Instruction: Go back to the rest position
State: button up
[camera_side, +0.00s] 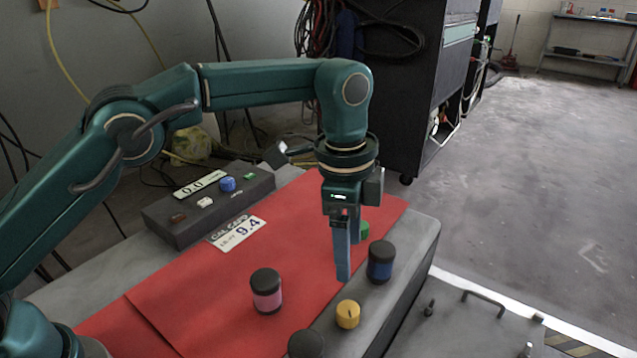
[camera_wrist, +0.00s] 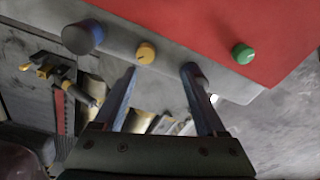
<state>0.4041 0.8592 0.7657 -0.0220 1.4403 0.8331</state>
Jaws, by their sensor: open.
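My gripper (camera_side: 346,262) hangs from my green arm, fingers pointing down over the red-covered bench. Its two blue fingers also show in the wrist view (camera_wrist: 160,72), spread apart with nothing between them. A yellow knob (camera_side: 347,314) sits in front of the fingers in the side view, and it shows just beyond the fingertips in the wrist view (camera_wrist: 146,53). A dark cylinder with a blue band (camera_side: 380,262) stands right of the fingers. A black-capped cylinder with a pink band (camera_side: 266,291) stands to their left. A green knob (camera_wrist: 242,53) is partly hidden behind the gripper in the side view.
A dark control box (camera_side: 208,207) with a display, blue knob and small buttons lies behind the red sheet (camera_side: 190,290). Another dark round top (camera_side: 306,344) is at the bottom edge. A black cabinet (camera_side: 410,90) stands behind.

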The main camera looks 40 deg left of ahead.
jog(key=s+a+r+n+t, duration=0.3)
jog(key=s+a+r+n, duration=0.4)
jog(key=a+r, duration=0.5)
jog(key=s+a+f+n+t, duration=0.1)
jog(key=s+a+f+n, duration=0.1)
jog(key=s, duration=0.4)
jog(key=s+a+f+n, duration=0.1)
jog(key=s+f+n, duration=0.4)
jog(key=s, duration=0.1)
jog(key=shift+a+t+y, duration=0.3)
jog(key=shift+a+t, duration=0.1)
dwell(0.8)
